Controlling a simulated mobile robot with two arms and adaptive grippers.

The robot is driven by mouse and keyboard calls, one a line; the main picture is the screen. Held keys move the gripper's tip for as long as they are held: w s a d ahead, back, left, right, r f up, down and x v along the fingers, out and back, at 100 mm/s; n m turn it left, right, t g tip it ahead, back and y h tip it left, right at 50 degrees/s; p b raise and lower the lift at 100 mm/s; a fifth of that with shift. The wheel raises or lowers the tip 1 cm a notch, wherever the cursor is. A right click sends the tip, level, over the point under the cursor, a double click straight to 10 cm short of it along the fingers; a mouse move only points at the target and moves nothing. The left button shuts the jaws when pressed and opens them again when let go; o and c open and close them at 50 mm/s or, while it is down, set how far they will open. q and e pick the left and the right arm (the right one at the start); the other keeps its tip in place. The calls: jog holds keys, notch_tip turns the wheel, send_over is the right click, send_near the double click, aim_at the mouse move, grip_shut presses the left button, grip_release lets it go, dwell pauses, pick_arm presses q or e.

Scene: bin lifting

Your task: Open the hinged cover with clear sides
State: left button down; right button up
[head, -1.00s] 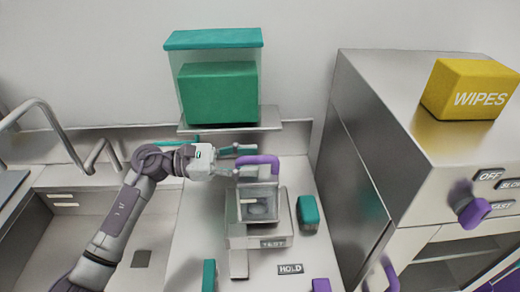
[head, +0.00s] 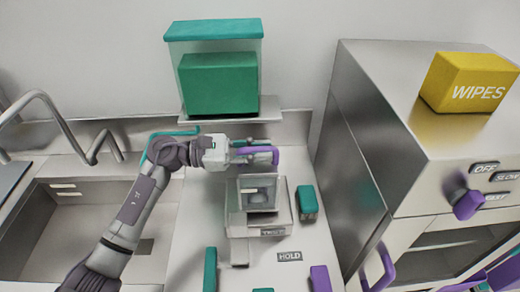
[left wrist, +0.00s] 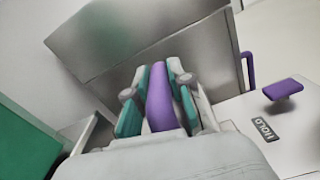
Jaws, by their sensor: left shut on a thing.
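The hinged cover (head: 261,183) with clear sides sits over a small metal device with a label plate on the counter. Its purple handle (head: 276,157) is at the back, above the cover. My left gripper (head: 262,154) is shut on this handle, reaching in from the left. In the left wrist view the purple handle (left wrist: 159,97) stands between the teal pads of my left gripper (left wrist: 157,88). The cover looks tilted back, with the device's inside showing below; the exact angle is hard to tell. My right gripper is not in view.
A shelf behind holds a clear bin (head: 216,70) with a green block inside. A teal item (head: 307,202) stands right of the device. A tall metal appliance (head: 362,150) carries a yellow WIPES box (head: 470,82). A sink (head: 75,235) lies left.

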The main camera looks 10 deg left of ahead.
pick_arm(q)
jog(key=shift+w+a+r+n+b, duration=0.1)
jog(key=shift+w+r+n+b, duration=0.15)
jog(key=shift+w+n+b, duration=0.15)
jog(key=shift+w+a+r+n+b, duration=0.4)
jog(key=shift+w+n+b, duration=0.7)
jog(key=shift+w, duration=0.8)
jog(key=shift+w+a+r+n+b, duration=0.45)
jog(key=shift+w+n+b, duration=0.65)
jog(key=shift+w, duration=0.8)
jog(key=shift+w+a+r+n+b, duration=0.25)
jog(key=shift+w+r+n+b, duration=0.3)
jog(key=shift+w+n+b, duration=0.95)
jog(key=shift+w+m+p, duration=0.4)
jog(key=shift+m, duration=0.1)
jog(key=c, duration=1.1)
grip_release()
jog(key=shift+o, duration=0.2)
